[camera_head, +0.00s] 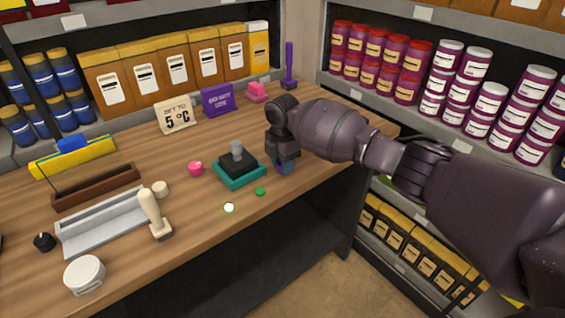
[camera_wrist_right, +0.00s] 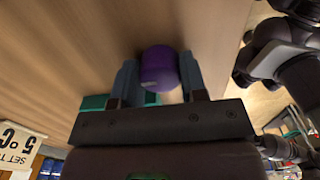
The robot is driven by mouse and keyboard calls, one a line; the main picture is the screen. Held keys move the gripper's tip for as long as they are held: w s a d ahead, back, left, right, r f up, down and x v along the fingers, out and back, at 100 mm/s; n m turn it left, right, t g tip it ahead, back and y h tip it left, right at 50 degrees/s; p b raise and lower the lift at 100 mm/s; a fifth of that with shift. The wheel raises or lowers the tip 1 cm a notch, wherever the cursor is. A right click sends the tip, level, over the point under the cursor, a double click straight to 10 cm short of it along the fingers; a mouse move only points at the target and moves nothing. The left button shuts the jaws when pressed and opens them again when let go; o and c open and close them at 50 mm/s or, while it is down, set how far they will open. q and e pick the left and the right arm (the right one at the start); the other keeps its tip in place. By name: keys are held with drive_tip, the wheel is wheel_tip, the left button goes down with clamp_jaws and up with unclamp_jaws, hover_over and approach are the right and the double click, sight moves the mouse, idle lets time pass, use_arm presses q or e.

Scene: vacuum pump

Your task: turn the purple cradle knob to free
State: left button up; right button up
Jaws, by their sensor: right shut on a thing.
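The purple cradle knob (camera_wrist_right: 160,68) is a short cylinder on the wooden counter in the right wrist view. My right gripper (camera_wrist_right: 160,78) has one finger on each side of it and is shut on it. In the head view my right gripper (camera_head: 285,165) points down beside the teal cradle base (camera_head: 240,178), and the knob is mostly hidden behind its fingers. The teal base holds a black block (camera_head: 238,163) with a grey post on top. Its teal edge also shows behind the gripper in the right wrist view (camera_wrist_right: 93,103). My left gripper is not in view.
A pink knob (camera_head: 196,169), a green button (camera_head: 260,191) and a white disc (camera_head: 229,207) lie near the base. A "SET TO 5 °C" sign (camera_head: 176,115) and purple sign (camera_head: 218,100) stand behind.

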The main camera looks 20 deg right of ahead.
idle(0.3)
drive_tip(key=o, duration=0.9)
drive_tip(key=shift+r, duration=0.1)
drive_tip(key=shift+r, duration=0.3)
wheel_tip(320, 180, up, 10)
drive_tip(key=shift+r+p, duration=0.1)
drive_tip(key=shift+p, duration=0.4)
